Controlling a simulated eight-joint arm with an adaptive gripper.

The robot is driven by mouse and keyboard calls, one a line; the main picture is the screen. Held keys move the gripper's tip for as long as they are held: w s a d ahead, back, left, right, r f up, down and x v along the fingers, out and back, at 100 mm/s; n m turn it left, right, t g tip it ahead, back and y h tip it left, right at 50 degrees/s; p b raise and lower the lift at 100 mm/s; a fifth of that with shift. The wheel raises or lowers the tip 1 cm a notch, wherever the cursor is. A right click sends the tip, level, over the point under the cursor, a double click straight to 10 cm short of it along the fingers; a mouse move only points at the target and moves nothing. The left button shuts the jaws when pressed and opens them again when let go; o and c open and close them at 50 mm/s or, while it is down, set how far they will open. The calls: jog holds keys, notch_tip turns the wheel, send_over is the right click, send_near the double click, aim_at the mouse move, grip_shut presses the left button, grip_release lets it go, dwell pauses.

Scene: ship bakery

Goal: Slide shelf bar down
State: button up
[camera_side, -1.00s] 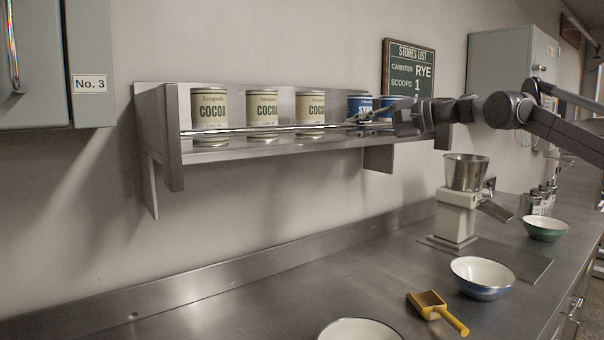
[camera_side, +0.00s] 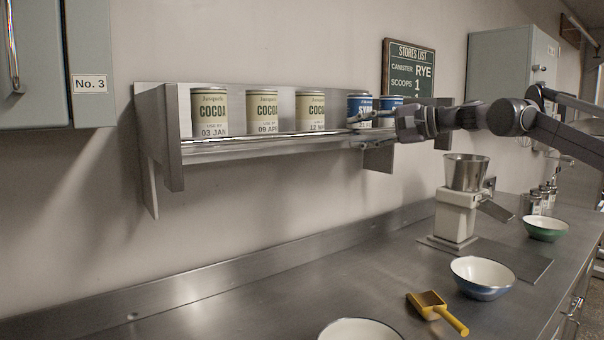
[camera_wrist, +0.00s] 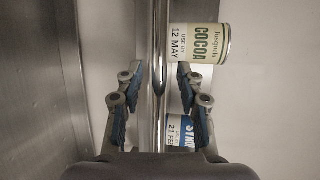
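The shelf bar (camera_side: 270,136) is a thin shiny metal rod running along the front of the metal wall shelf (camera_side: 172,130). It lies low, by the shelf's front edge, below the printed dates on the cans. My gripper (camera_side: 354,130) is at the right part of the bar, with its fingers spread above and below it. In the wrist view the bar (camera_wrist: 160,40) runs between the two open fingers (camera_wrist: 160,74), with a gap on each side. Whether the bar rests on a stop is too small to tell.
A stores list sign (camera_side: 408,68) hangs behind. Below, the steel counter holds a hopper machine (camera_side: 458,215), bowls (camera_side: 482,290) and a yellow scoop (camera_side: 436,310).

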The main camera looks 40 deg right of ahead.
jog(key=v, duration=1.1)
jog(key=shift+s, duration=0.15)
jog(key=shift+r, duration=0.1)
jog(key=w+a+t, duration=0.1)
jog(key=w, duration=0.2)
jog(key=w+a+f+n+t+y, duration=0.1)
jog(key=w+a, duration=0.1)
jog(key=w, duration=0.2)
jog(key=w+a+f+t, duration=0.1)
jog(key=w, duration=0.2)
jog(key=shift+w+a+f+n+t+y, duration=0.1)
jog(key=shift+w+a+n+t+y, duration=0.2)
jog(key=shift+w+a+n, duration=0.1)
jog(key=shift+c, duration=0.3)
grip_shut()
